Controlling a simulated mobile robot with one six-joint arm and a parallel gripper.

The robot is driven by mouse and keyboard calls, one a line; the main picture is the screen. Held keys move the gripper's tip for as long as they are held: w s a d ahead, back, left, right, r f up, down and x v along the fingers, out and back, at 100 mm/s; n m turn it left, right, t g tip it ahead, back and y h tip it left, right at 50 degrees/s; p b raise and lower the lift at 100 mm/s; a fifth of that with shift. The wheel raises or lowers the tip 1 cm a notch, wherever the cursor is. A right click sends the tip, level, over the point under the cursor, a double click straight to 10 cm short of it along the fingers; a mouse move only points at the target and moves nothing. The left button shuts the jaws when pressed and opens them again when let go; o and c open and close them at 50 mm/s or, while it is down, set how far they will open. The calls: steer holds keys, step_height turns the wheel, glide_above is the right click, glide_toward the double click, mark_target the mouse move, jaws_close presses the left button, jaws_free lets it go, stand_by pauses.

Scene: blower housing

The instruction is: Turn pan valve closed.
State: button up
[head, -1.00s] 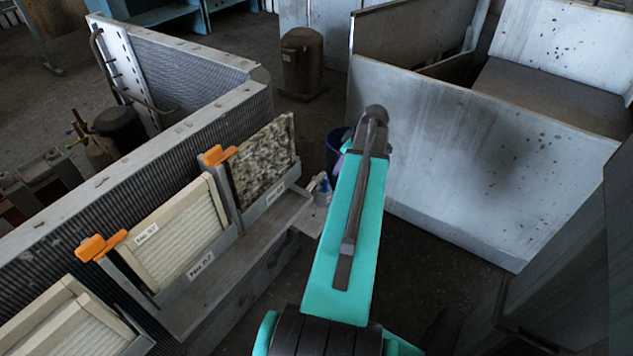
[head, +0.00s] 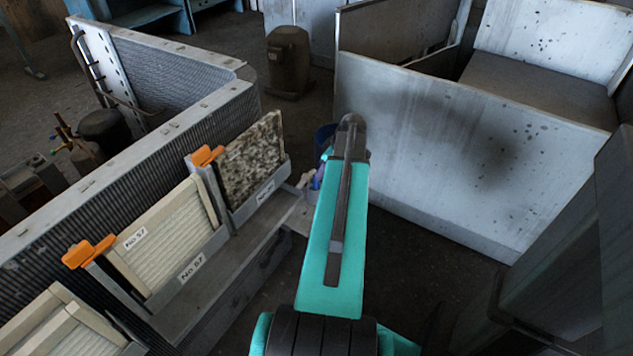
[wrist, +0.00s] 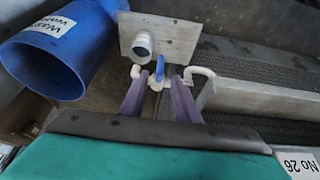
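The pan valve (wrist: 154,86) shows in the wrist view as a small white fitting with a blue lever handle (wrist: 160,68) pointing up in the picture. White pipe (wrist: 202,74) bends away on its right. My gripper (wrist: 158,73) has two purple fingers standing apart, one on each side of the blue handle. A gap shows between handle and fingers, though I cannot tell whether either touches the valve. In the head view my teal arm hides most of this spot; only a small purple and blue patch shows at its left edge.
A blue labelled bucket (wrist: 62,48) stands left of the valve in the wrist view. A grey plate with a pipe stub (wrist: 155,38) is just beyond it. In the head view, filter racks (head: 205,235) line the left and a metal panel (head: 440,165) stands right.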

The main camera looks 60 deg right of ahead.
mark_target(317, 189)
steer(key=x, duration=0.8)
steer(key=shift+f, duration=0.1)
jaws_close()
steer(key=shift+d, duration=0.2)
